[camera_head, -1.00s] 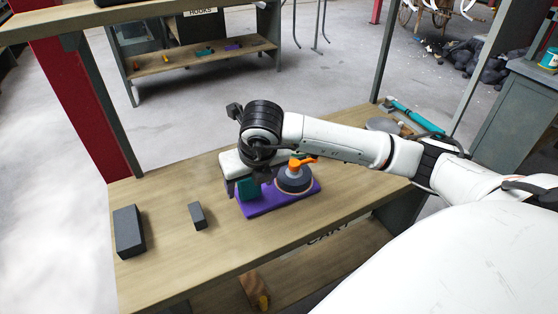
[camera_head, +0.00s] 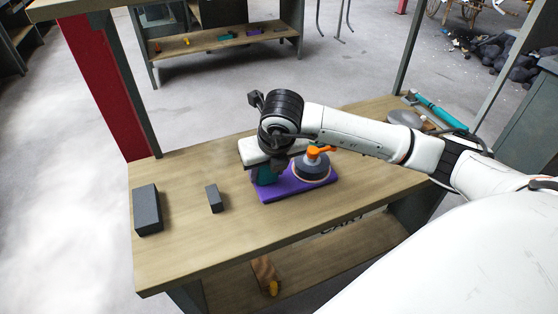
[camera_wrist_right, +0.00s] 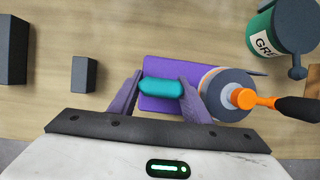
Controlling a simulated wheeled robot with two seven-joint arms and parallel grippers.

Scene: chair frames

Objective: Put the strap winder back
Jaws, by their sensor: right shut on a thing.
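A purple board (camera_head: 312,188) lies on the wooden bench. A round grey spool with a pale rim (camera_head: 312,171) and an orange crank (camera_head: 320,151) sits on its right part. These look like the strap winder. A teal block (camera_head: 265,177) stands at the board's left end. My right gripper (camera_wrist_right: 160,92) is shut on this teal block (camera_wrist_right: 161,87), with one finger on each side. Its body hides much of the block from above. The crank's dark grip (camera_wrist_right: 298,108) shows beside it in the right wrist view. My left gripper is not in view.
A large dark block (camera_head: 147,209) and a small dark block (camera_head: 214,198) lie left on the bench (camera_head: 200,240). A green can with lettering (camera_wrist_right: 266,35) stands near the spool. A teal tube (camera_head: 440,112) and grey disc (camera_head: 404,118) are at the right end.

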